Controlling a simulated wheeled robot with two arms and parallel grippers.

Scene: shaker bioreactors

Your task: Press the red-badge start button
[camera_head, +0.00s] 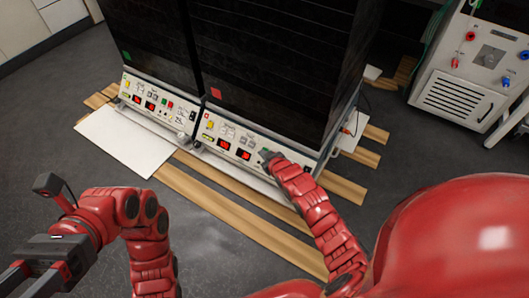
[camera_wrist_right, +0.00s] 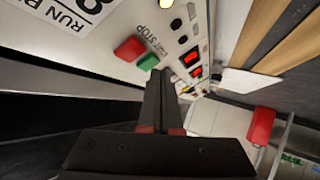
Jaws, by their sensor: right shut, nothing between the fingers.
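The right-hand black shaker bioreactor (camera_head: 280,60) carries a red badge (camera_head: 216,93) above its pale control panel (camera_head: 228,137). My right gripper (camera_head: 267,155) is at the right part of this panel and hides some of its controls. In the right wrist view, my right gripper (camera_wrist_right: 160,76) is shut and empty. Its tips are close to a green button (camera_wrist_right: 148,62), which sits beside a red button (camera_wrist_right: 130,48). I cannot tell whether the tips touch the green button. My left gripper (camera_head: 32,278) is open and empty, low at the left, away from the machines.
A second black shaker with a green badge (camera_head: 127,55) stands on the left with its own panel (camera_head: 155,104). Wooden strips (camera_head: 215,205) and a white plate (camera_head: 120,143) lie on the dark floor. A white instrument cabinet (camera_head: 470,70) stands at the right.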

